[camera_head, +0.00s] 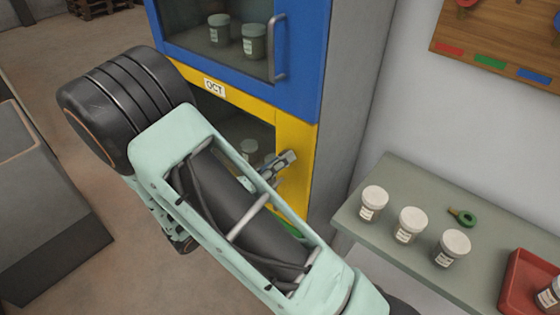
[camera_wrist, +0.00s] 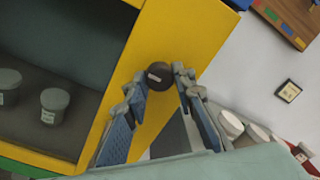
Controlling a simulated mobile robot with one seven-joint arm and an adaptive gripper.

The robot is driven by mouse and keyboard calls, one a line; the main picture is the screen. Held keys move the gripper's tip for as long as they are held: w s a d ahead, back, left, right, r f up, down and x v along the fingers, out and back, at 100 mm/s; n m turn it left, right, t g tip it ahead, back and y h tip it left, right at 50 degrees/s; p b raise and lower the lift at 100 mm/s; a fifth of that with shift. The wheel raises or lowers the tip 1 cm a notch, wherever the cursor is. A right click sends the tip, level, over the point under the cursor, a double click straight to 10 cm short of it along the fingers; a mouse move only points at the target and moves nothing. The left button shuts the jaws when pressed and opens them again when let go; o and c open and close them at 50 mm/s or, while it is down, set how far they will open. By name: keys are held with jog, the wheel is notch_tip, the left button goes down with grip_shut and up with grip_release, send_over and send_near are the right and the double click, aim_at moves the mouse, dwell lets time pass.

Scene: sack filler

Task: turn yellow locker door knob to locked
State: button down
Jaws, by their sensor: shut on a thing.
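The yellow locker door (camera_head: 295,150) has a glass pane and an "OCT" label, and sits under a blue door. It also fills the middle of the wrist view (camera_wrist: 190,30). A round dark knob (camera_wrist: 158,75) with a small pale mark is on the yellow frame. My gripper (camera_wrist: 160,84) is shut on the knob, with a finger on each side. In the head view my gripper (camera_head: 278,168) is at the right part of the yellow door, and the knob is hidden there.
The blue door (camera_head: 300,75) with a bar handle (camera_head: 279,48) is above. A grey-green shelf (camera_head: 370,180) with several white-lidded jars (camera_head: 410,225), a green ring-shaped item (camera_head: 465,217) and a red tray (camera_head: 515,280) is to the right.

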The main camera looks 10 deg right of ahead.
jog(key=shift+w+m+t+y+b, duration=0.15)
jog(key=shift+m+y+b, duration=0.15)
jog(key=shift+m+b, duration=3.2)
jog(key=shift+s+m+t+y+b, duration=0.25)
jog(key=shift+m+b, duration=1.8)
jog(key=shift+m, duration=2.85)
jog(key=shift+w+r, duration=0.15)
jog(key=shift+w, duration=0.05)
jog(key=c, duration=1.6)
grip_release()
